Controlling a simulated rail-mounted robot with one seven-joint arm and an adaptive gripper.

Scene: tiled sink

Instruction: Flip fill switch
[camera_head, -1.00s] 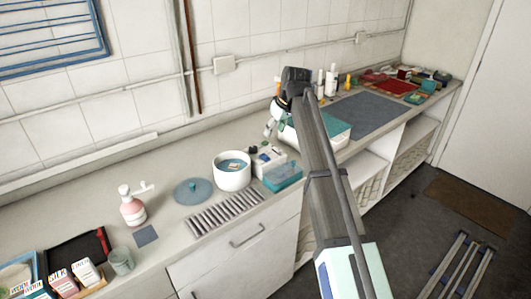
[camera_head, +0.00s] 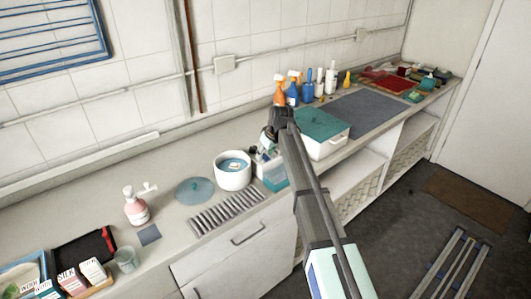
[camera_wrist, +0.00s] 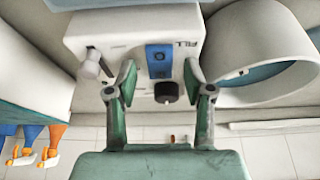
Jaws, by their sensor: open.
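The white fill box (camera_wrist: 110,30) fills the top middle of the wrist view, with an upside-down FILL label. Its front has a blue switch plate (camera_wrist: 158,61), a black round knob (camera_wrist: 166,92) below that, and a pale lever (camera_wrist: 92,62) at the left. My gripper (camera_wrist: 160,78) is open and empty, with its green fingers on either side of the blue plate and knob. Whether a finger touches the box I cannot tell. In the head view my gripper (camera_head: 268,139) is over the box, which is mostly hidden by my arm.
A white round pot (camera_head: 233,174) stands close left of the box, and a teal-topped white bin (camera_head: 325,142) to the right. A teal container (camera_head: 274,178) is in front. Spray bottles (camera_head: 285,93) stand behind the bin. A ribbed rack (camera_head: 225,210) lies in front of the pot.

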